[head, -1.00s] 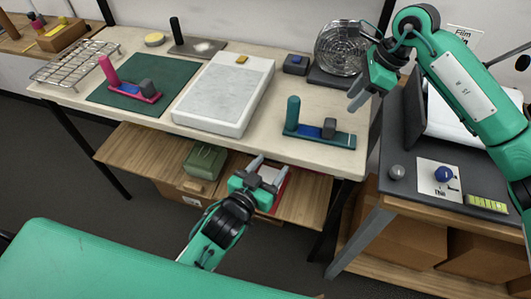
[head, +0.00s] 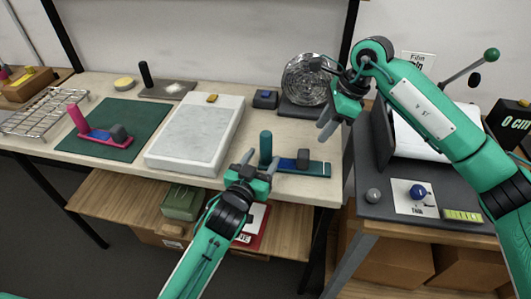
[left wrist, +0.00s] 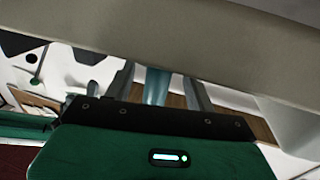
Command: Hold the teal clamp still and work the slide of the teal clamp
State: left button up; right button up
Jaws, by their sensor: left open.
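In the left wrist view a teal upright shape (left wrist: 157,86) shows between the fingers, partly covered by a pale band. My right gripper (head: 325,125) is open and empty above the clamp's right end.
A white slab (head: 195,135) lies left of the clamp. A pink clamp (head: 95,133) sits on a green mat (head: 120,112) further left. A round metal fan-like object (head: 304,80) stands behind. A dark side table (head: 440,215) with knobs is at right.

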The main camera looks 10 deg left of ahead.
aim_at(306, 153)
pick_arm(q)
jog(key=shift+x, duration=1.45)
grip_shut()
pick_arm(e)
jog(key=shift+o, duration=0.4)
jog(key=o, duration=0.4)
jog(key=shift+m, duration=0.5)
jog(key=x, duration=1.1)
jog(key=shift+a+f, duration=0.15)
jog(key=shift+f, duration=0.05)
jog(key=shift+c, duration=0.2)
